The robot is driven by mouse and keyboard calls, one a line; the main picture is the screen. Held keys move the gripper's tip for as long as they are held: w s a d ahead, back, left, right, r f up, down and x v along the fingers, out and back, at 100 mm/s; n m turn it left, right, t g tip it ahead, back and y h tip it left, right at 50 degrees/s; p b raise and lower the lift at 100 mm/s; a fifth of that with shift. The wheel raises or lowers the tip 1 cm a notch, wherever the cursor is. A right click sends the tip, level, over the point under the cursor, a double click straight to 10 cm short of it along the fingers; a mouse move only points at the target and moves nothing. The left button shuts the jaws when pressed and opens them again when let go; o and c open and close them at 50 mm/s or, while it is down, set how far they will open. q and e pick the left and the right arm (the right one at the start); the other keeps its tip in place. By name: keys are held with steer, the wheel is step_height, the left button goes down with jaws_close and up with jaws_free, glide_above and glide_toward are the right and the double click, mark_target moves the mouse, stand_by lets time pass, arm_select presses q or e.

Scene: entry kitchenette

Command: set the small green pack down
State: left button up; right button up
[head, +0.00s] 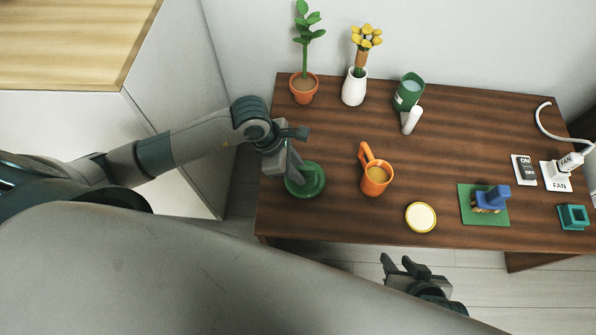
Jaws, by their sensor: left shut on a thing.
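My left gripper (295,172) reaches in over the left end of the brown table and points down. It is shut on the small green pack (314,179), which shows only in part beside the fingers. A round green dish (304,193) of similar colour lies right under it on the table. I cannot tell whether the pack touches the dish. My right gripper (398,264) is open and empty, low in front of the table's front edge.
A potted plant (303,88), white vase (354,88) and green cup (408,92) stand behind. A green mat (467,214) with a blue piece, a switch (524,170) and a teal square (573,217) are at right.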

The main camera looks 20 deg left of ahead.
steer(key=shift+a, duration=0.1)
arm_select(q)
steer(key=shift+f, duration=0.15)
arm_select(e)
steer(key=shift+w, duration=0.1)
arm_select(q)
steer(key=o, duration=1)
arm_select(e)
steer(key=shift+a, duration=0.1)
steer(key=shift+r, duration=0.1)
